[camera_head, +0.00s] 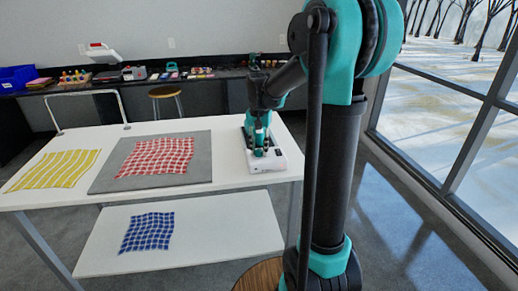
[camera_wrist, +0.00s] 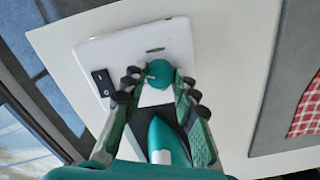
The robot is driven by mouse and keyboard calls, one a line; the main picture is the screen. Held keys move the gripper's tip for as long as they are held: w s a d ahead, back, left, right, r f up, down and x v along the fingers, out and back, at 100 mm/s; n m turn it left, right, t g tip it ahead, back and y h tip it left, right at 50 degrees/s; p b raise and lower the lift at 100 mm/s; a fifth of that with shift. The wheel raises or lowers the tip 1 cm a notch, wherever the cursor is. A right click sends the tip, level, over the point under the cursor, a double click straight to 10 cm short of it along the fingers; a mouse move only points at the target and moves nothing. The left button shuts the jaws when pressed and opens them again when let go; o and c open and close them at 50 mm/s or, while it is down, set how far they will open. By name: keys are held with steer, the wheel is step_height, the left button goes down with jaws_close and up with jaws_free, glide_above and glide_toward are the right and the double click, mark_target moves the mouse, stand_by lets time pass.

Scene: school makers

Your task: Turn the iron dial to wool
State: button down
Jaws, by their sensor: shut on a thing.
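A white base unit (camera_head: 280,162) with rounded corners stands at the right end of the table; it also shows in the wrist view (camera_wrist: 178,38). A round teal dial (camera_wrist: 160,72) with a small pale mark sits on its face. My gripper (camera_wrist: 160,82) is shut on the dial, with dark fingertips on both sides of it. In the head view my gripper (camera_head: 259,148) points down onto the unit and hides the dial. A teal and white pointed part (camera_wrist: 167,140) lies between my fingers, partly covered. I cannot read any setting labels.
A red checked cloth (camera_head: 157,156) lies on a grey mat (camera_head: 200,175) left of the unit. A yellow striped cloth (camera_head: 55,170) lies farther left, and a blue checked cloth (camera_head: 146,232) is on the lower shelf (camera_head: 230,240). A black switch (camera_wrist: 102,82) is beside the dial.

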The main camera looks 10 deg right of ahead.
mark_target(259, 151)
steer(key=shift+m, duration=0.5)
steer(key=c, duration=1.2)
jaws_free()
steer(key=shift+r, duration=0.1)
step_height(259, 151, up, 12)
steer(key=shift+f, duration=0.1)
steer(key=s+d+f+n+t, duration=0.1)
steer(key=s+f+n, duration=0.1)
steer(key=s+f, duration=0.5)
steer(key=s+d+f+n+t, duration=0.1)
steer(key=s+f+n, duration=0.1)
steer(key=s+f, duration=0.6)
steer(key=s+d+f+n+t, duration=0.1)
steer(key=s+f+n+t, duration=0.1)
steer(key=s+f, duration=0.5)
steer(key=shift+s+d+f, duration=0.2)
steer(key=shift+d+f, duration=0.2)
steer(key=shift+f, duration=0.3)
